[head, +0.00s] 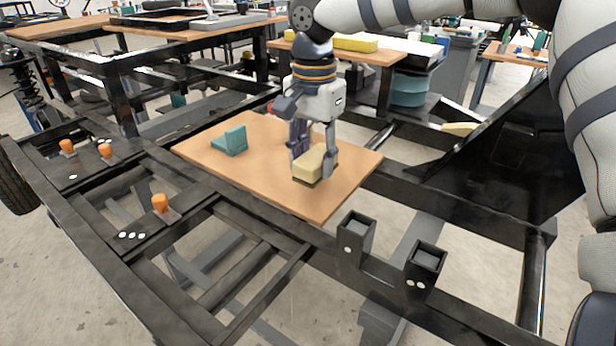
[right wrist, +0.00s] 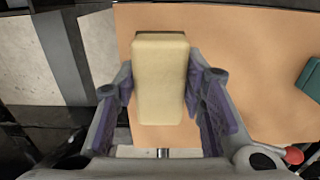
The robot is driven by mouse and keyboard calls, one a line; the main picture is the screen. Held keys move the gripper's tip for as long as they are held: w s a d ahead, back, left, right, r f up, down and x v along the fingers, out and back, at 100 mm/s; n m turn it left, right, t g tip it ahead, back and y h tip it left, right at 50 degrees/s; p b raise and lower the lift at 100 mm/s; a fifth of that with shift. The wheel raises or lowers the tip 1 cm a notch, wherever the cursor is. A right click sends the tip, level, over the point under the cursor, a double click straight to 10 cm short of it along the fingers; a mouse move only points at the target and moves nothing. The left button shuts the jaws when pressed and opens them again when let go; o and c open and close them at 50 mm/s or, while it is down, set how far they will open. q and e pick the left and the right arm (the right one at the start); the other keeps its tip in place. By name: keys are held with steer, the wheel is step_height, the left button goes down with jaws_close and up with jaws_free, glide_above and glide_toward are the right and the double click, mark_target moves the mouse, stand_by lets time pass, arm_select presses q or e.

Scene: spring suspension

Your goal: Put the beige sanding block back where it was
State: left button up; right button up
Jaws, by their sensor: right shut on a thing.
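The beige sanding block (head: 309,165) is at the right part of a wooden board (head: 262,196), between the fingers of my right gripper (head: 312,162). In the right wrist view the block (right wrist: 160,78) stands lengthwise between the two purple-padded fingers (right wrist: 160,105). The right gripper is shut on it. The block is at or just above the board; I cannot tell if it touches. My left gripper is not in view.
A teal block (head: 230,141) lies on the board left of the gripper. Black frame rails surround the board, with orange-topped pieces (head: 160,203) at left and two square black sockets (head: 425,264) in front. A red thing (right wrist: 293,155) shows beside the board.

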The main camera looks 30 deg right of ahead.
mark_target(309, 157)
steer(key=f, duration=0.4)
steer(key=shift+w+a, duration=0.15)
steer(key=shift+a, duration=0.25)
steer(key=shift+f, duration=0.15)
steer(key=o, duration=1.1)
step_height(309, 157, up, 12)
steer(key=shift+r, duration=0.15)
